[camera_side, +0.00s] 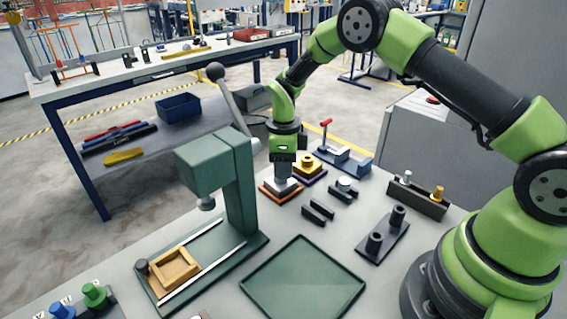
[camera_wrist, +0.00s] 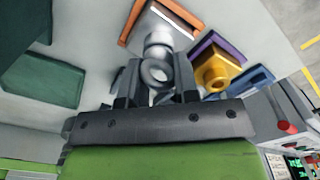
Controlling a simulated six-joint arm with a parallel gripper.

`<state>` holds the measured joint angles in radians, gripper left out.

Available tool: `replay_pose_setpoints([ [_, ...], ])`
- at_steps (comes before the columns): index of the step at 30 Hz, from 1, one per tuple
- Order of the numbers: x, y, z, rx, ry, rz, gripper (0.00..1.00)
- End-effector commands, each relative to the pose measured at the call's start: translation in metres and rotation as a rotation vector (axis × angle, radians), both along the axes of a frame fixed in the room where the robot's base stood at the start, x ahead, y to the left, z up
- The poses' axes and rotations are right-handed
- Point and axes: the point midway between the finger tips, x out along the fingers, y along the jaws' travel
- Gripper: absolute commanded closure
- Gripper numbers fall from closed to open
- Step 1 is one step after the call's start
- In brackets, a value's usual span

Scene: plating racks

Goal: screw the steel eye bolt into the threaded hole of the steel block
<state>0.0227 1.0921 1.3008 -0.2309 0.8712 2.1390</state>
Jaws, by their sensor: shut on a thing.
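My gripper (camera_side: 283,174) points straight down over the steel block (camera_side: 281,186), which sits on an orange-brown base at the back of the table. In the wrist view my gripper (camera_wrist: 158,82) is shut on the steel eye bolt (camera_wrist: 154,73), with its round eye between the two fingers. The bolt's body extends away from the camera towards the steel block (camera_wrist: 146,20). The threaded hole is hidden behind the bolt, so I cannot tell how deep the bolt sits in it. In the side view the fingers hide the bolt.
A yellow part (camera_side: 307,162) on a purple base stands close to the right of the block. A green press (camera_side: 238,190) stands to the left. A dark clamp (camera_side: 318,211) lies in front, and a green tray (camera_side: 303,284) lies nearer the camera. A red-handled vise (camera_side: 342,159) stands behind right.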

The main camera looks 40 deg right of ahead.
Motion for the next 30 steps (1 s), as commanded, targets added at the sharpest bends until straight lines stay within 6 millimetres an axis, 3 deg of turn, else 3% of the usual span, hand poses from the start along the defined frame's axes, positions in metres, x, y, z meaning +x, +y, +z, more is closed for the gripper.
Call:
replay_pose_setpoints([
  [5, -0.0005, 0.0013, 0.0006, 0.001, -0.002, -0.186, 1.0],
  [13, -0.0006, 0.0012, 0.0006, 0.001, -0.002, -0.211, 1.0],
  [14, -0.0006, 0.0012, 0.0006, 0.001, -0.002, -0.211, 0.65],
  [17, -0.0006, 0.0011, 0.0005, 0.001, -0.001, -0.21, 0.42],
  [23, -0.0009, 0.0009, 0.0001, 0.001, -0.001, -0.209, 0.42],
  [25, -0.0009, 0.0009, 0.0, 0.0, 0.0, -0.209, 0.57],
  [30, -0.001, 0.0009, -0.0001, 0.0, 0.0, -0.209, 0.57],
])
